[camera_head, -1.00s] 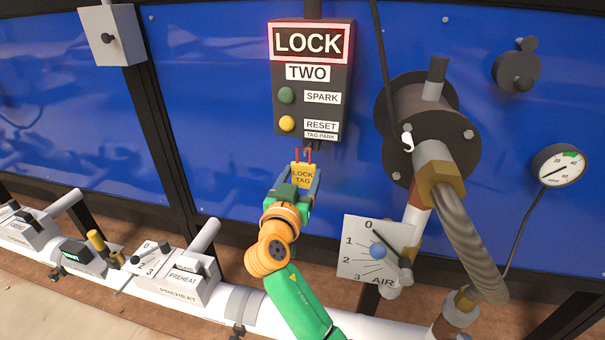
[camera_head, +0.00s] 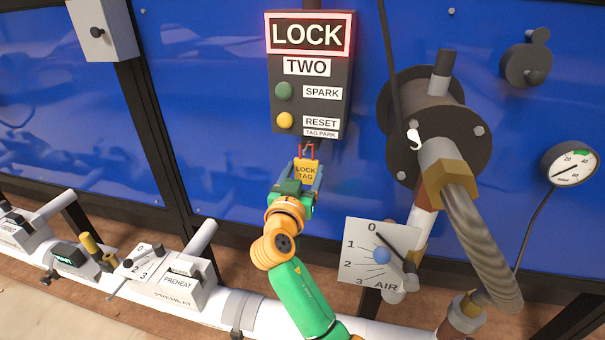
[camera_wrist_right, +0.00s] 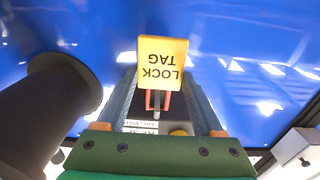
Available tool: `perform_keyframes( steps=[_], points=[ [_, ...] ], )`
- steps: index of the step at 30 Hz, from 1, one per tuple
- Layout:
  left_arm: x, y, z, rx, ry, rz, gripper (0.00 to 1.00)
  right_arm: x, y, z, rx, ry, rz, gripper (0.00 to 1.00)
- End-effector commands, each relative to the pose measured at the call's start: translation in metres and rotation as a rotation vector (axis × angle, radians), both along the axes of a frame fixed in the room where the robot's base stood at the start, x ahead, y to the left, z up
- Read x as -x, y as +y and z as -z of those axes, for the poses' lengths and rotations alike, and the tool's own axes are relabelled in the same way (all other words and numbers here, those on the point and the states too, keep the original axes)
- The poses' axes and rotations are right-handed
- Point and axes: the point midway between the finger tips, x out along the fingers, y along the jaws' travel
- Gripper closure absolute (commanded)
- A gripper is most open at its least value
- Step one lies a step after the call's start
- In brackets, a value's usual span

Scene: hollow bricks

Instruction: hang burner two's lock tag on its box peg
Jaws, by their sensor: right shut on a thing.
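The yellow lock tag (camera_head: 306,171) with a red wire loop is held by my right gripper (camera_head: 304,178), just below the burner two box (camera_head: 309,75). In the right wrist view the tag (camera_wrist_right: 162,63) shows upside down between the fingers of my gripper (camera_wrist_right: 160,95), with the red loop (camera_wrist_right: 158,99) beside it. The box carries a lit red-framed LOCK sign, a TWO label, a green SPARK button, a yellow RESET button and a TAG PARK label (camera_head: 320,134). My left gripper is not in view.
A white pipe with PREHEAT valves (camera_head: 178,282) runs below. Blue panel lies behind.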

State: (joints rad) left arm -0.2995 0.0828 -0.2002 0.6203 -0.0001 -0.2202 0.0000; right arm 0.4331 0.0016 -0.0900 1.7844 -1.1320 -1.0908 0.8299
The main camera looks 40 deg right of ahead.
Motion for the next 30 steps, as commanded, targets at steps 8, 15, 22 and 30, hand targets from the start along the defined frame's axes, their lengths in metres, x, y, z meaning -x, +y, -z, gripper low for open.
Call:
perform_keyframes(
  steps=[8, 15, 22, 30],
  points=[
    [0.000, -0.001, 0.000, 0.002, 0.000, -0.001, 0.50, 0.000, 0.000, 0.000, 0.000, 0.000, 0.000, 0.94],
    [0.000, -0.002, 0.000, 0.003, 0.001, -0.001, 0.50, 0.000, 0.000, 0.000, 0.000, 0.000, 0.000, 0.00],
    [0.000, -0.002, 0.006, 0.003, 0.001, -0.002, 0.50, 0.009, 0.012, 0.003, -0.003, 0.000, -0.003, 0.00],
    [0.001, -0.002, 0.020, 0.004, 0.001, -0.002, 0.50, 0.043, 0.050, 0.003, -0.003, 0.000, -0.003, 0.00]
  ],
)
